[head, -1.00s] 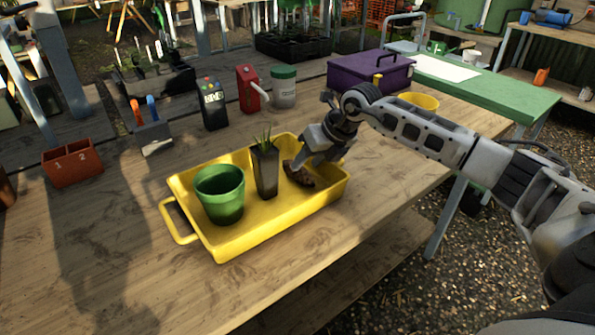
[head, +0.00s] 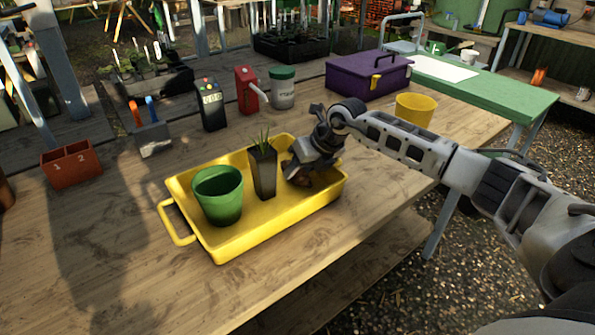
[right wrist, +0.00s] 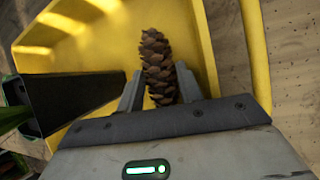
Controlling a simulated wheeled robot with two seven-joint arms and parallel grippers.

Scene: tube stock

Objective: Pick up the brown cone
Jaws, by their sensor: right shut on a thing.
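The brown cone (right wrist: 158,65) is a scaly pine cone lying in the yellow tray (head: 262,219). In the right wrist view it sits between the two fingers of my right gripper (right wrist: 159,88), which is shut on it. In the head view my right gripper (head: 299,172) reaches down into the right end of the tray and hides most of the cone. My left gripper is in neither view.
A dark square pot with a green plant (head: 263,172) stands in the tray just left of my right gripper. A green pot (head: 220,203) stands further left. A yellow pot (head: 414,110) and purple toolbox (head: 368,78) are behind. The table's front left is clear.

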